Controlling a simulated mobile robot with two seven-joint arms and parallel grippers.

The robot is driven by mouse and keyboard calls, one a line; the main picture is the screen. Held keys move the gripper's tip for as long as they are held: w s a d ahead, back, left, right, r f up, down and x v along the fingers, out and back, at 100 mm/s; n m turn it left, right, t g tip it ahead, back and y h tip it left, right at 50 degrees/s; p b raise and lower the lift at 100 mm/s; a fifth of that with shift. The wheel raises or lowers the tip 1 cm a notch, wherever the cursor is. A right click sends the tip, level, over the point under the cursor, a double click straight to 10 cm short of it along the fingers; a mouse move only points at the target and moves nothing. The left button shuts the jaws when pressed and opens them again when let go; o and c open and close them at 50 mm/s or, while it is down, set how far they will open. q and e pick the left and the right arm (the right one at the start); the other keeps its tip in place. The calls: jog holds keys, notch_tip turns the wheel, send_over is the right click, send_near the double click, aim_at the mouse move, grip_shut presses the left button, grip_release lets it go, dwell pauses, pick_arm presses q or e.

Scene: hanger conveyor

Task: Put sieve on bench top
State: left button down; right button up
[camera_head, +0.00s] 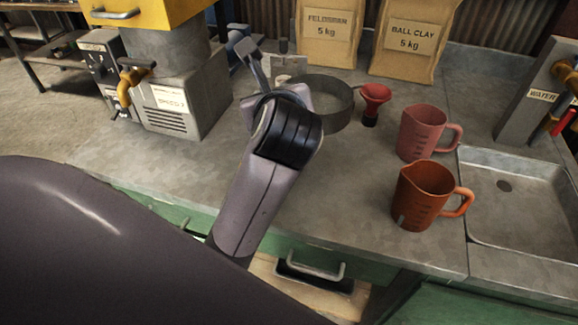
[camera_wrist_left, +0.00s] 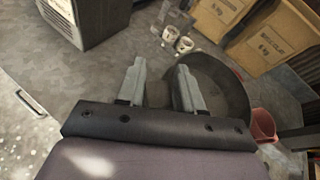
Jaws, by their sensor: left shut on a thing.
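The sieve (camera_head: 338,92), a round grey ring, is at the bench top (camera_head: 340,185) behind and to the right of my left wrist; I cannot tell whether its base touches the bench. My left gripper (camera_head: 246,48) reaches over the bench, with my wrist covering the sieve's near left side. In the left wrist view my left gripper (camera_wrist_left: 161,66) has its fingers apart at the near left edge of the sieve (camera_wrist_left: 236,86). It is shut on the sieve, though the grip point is mostly hidden. My right gripper is not in view.
A grey machine (camera_head: 185,95) is left, a sink (camera_head: 510,195) right. The front middle of the bench is clear.

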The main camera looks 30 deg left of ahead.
pick_arm(q)
notch_tip(320, 180, down, 19)
jog(key=shift+r+b, duration=0.2)
jog(key=shift+b, duration=0.1)
jog(key=c, duration=0.7)
grip_release()
jog(key=shift+f, duration=0.1)
jog(key=shift+c, duration=0.2)
